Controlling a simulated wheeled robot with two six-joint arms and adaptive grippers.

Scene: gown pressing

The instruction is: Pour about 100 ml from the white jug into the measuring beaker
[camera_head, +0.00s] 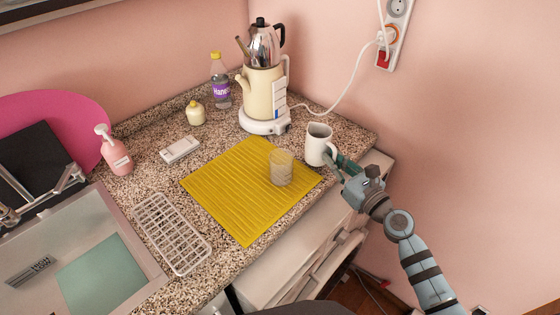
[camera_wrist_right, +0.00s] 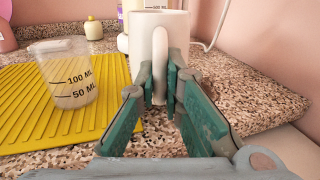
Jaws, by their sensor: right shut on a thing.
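The white jug (camera_head: 318,148) stands upright at the right end of the counter, just past the yellow mat's right corner. My right gripper (camera_head: 336,161) is shut on its handle, and the wrist view shows the fingers (camera_wrist_right: 160,90) on either side of the handle of the jug (camera_wrist_right: 142,24). I cannot tell whether its base touches the counter. The clear measuring beaker (camera_head: 281,168) stands upright on the yellow mat, left of the jug and apart from it. In the wrist view the beaker (camera_wrist_right: 62,76) shows 50 ML and 100 ML marks. The jug's contents are hidden. My left gripper is out of view.
The yellow ribbed mat (camera_head: 225,190) lies under the beaker. A cream kettle with a metal teapot (camera_head: 262,85) stands behind. A purple-labelled bottle (camera_head: 220,92), pink dispenser (camera_head: 116,155) and white rack (camera_head: 172,232) stand or lie left. A white cord (camera_head: 340,105) runs behind the jug.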

